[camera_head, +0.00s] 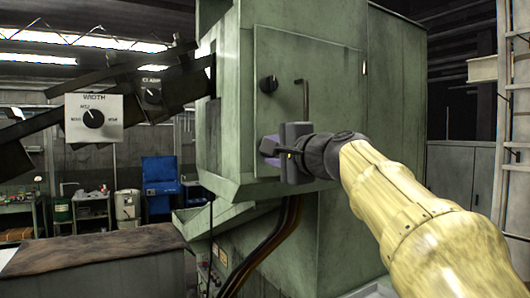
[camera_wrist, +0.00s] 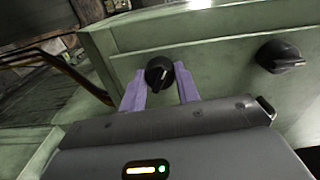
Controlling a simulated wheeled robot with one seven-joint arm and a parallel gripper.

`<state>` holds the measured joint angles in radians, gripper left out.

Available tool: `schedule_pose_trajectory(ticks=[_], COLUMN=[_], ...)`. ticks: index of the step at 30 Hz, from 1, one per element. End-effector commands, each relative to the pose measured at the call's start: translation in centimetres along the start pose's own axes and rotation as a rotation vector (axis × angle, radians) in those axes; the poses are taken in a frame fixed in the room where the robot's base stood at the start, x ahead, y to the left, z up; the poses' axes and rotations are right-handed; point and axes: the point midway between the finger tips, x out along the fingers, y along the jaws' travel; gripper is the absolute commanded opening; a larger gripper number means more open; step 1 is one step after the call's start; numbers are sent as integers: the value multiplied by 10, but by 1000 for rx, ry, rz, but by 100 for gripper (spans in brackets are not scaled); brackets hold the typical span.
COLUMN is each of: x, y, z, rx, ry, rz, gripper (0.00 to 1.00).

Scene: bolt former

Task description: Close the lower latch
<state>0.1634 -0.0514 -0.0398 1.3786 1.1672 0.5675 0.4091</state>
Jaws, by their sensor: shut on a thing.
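The lower latch (camera_wrist: 159,73) is a round black knob with a ridged grip on the green door panel. In the wrist view it sits between the two purple fingers of my gripper (camera_wrist: 160,68), and its ridge runs diagonally. My gripper is shut on this knob. In the head view my gripper (camera_head: 272,146) reaches the lower left of the panel, and its dark body largely hides the lower latch. The upper latch (camera_head: 268,84) is a similar black knob above it; it also shows at the right in the wrist view (camera_wrist: 280,56).
The door panel (camera_head: 335,85) carries a thin bent handle (camera_head: 305,97) right of the upper latch, close above my wrist. Dark cables (camera_head: 275,235) hang below the machine housing. A dial box marked WIDTH (camera_head: 94,118) stands off to the left.

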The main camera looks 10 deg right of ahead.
Motion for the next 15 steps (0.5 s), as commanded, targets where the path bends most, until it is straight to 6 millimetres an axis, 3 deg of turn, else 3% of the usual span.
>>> schedule_pose_trajectory(ticks=[9, 15], x=[0, 0], y=[3, 0], z=[0, 0], rx=[-227, -278], ry=[1, 0], rz=[-1, 0], gripper=[0, 0])
